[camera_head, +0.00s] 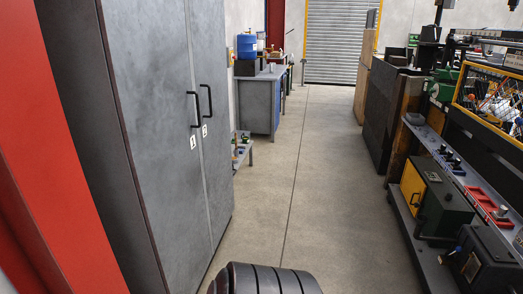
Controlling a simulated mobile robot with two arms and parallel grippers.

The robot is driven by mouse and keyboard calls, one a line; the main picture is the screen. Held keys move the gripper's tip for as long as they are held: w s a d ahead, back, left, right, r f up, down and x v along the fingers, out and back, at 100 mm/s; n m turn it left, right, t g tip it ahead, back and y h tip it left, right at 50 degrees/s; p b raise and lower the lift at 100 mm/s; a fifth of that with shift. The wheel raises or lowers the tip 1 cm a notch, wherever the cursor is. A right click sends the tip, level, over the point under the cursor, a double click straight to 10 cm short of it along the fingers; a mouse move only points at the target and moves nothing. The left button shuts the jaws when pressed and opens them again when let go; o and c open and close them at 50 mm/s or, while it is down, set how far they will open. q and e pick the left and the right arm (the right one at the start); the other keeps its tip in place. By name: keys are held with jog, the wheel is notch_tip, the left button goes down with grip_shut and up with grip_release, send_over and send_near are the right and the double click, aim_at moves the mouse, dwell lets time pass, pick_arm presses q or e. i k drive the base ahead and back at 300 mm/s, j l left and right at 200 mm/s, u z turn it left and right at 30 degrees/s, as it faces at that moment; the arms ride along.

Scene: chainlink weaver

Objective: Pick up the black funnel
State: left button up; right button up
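I cannot make out a black funnel in the head view. Small dark items on the bench (262,98) at the back and on the machine shelf at the right are too small to tell apart. Neither of my grippers shows in this view.
A grey two-door cabinet (160,110) with black handles stands shut at the left. A low shelf (243,152) holds small items beyond it. A machine (470,180) lines the right side. Clear concrete floor (315,180) runs between them to a shutter door (335,45).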

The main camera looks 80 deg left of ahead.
aim_at(421, 223)
jog(key=u, duration=2.95)
jog(key=z, duration=1.45)
jog(key=i+j+z, duration=0.1)
jog(key=z, duration=0.7)
jog(key=i+j+z, duration=0.4)
jog(key=j, duration=0.25)
jog(key=i+j+z, duration=0.2)
jog(key=j, duration=0.2)
jog(key=i+j+z, duration=0.2)
jog(key=j, duration=0.2)
jog(key=j+z, duration=0.2)
jog(key=j, duration=0.2)
jog(key=i, duration=0.05)
